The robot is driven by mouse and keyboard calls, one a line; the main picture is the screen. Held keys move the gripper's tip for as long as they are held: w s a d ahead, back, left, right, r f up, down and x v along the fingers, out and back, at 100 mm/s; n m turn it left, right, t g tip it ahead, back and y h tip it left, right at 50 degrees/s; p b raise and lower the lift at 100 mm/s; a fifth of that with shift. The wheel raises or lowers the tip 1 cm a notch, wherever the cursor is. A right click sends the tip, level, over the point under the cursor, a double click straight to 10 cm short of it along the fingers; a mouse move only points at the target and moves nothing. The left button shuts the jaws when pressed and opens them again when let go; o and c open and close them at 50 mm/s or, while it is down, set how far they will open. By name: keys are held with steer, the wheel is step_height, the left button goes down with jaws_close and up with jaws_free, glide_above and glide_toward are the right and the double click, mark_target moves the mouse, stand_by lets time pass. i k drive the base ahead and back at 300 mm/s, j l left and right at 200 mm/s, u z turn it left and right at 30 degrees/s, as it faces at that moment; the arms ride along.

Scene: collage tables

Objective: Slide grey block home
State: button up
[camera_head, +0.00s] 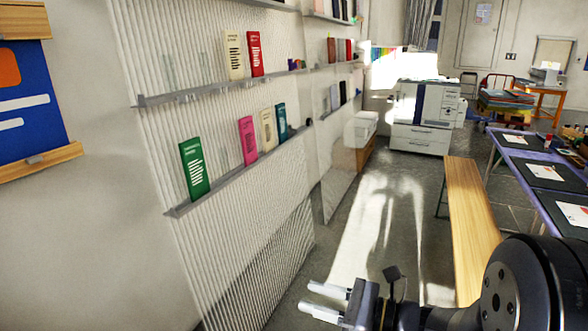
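I cannot make out a grey block anywhere in the head view. My gripper (307,296) is at the bottom centre and points left towards the ribbed wall panel. Its two pale fingers are apart, with a gap between them and nothing seen in it. It hangs in front of the grey floor and touches nothing that I can see. My dark arm fills the lower right corner and hides what lies behind it.
A ribbed wall panel (225,150) with shelves of upright booklets is at left. A wooden bench (470,205) and a purple-edged table (520,176) with dark mats stand at right. A white copier (425,115) is at the back. Sunlit floor (375,215) between panel and bench is clear.

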mark_target(292, 131)
steer(key=i+j, duration=0.15)
steer(key=i, duration=0.75)
steer(key=i+j, duration=0.1)
steer(key=i, duration=0.85)
steer(key=i+z, duration=0.1)
steer(key=i, duration=1.55)
